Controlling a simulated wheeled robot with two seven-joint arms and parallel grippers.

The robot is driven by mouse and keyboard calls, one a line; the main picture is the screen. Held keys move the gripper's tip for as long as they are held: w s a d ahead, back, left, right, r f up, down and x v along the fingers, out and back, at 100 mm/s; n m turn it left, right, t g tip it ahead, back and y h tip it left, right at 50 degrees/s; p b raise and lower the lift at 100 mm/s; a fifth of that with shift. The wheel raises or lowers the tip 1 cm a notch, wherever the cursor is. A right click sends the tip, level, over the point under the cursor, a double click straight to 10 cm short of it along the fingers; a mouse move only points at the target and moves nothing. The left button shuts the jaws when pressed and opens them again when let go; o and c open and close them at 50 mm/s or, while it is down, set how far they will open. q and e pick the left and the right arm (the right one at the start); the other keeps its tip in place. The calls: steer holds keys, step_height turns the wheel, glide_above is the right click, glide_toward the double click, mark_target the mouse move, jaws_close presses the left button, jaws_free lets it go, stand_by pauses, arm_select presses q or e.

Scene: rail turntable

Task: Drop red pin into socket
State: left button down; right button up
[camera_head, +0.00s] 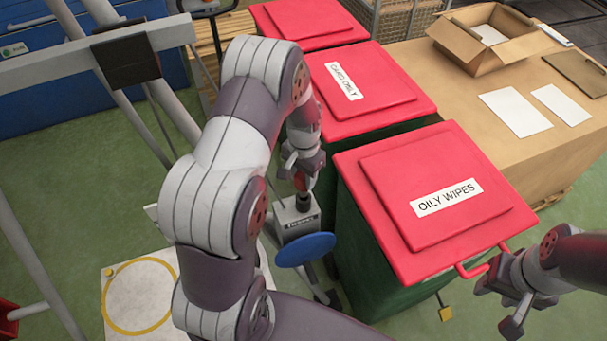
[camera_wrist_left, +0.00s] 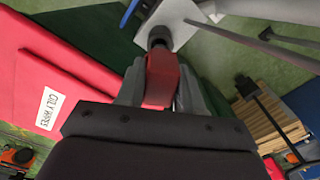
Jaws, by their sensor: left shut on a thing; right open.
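The red pin (camera_wrist_left: 161,80) is between the fingers of my left gripper (camera_wrist_left: 160,92) in the left wrist view. A bit of its red (camera_head: 300,181) shows in the head view. A black cylindrical piece (camera_head: 304,202) is directly below the pin, above a grey labelled block (camera_head: 297,222). I cannot tell whether this black piece is the pin's lower end or the socket's collar, nor whether the pin has entered anything. My left gripper (camera_head: 301,172) is shut on the pin. My right gripper (camera_head: 513,300) is open beside the front bin's red handle (camera_head: 484,268).
Red-lidded bins stand in a row, the nearest labelled OILY WIPES (camera_head: 400,240). A blue disc (camera_head: 305,250) is in front of the grey block. A bench (camera_head: 455,110) carries an open carton (camera_head: 490,38). Grey rails (camera_head: 30,245) cross the left side.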

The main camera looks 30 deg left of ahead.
mark_target(304, 187)
arm_select(q)
steer(key=shift+f+b, duration=1.95)
steer(key=shift+f, duration=0.8)
steer(key=c, duration=0.6)
jaws_free()
steer(key=shift+c, duration=0.2)
steer(key=shift+r, duration=0.4)
step_height(304, 187, up, 11)
steer(key=b, duration=0.3)
steer(key=shift+r, duration=0.5)
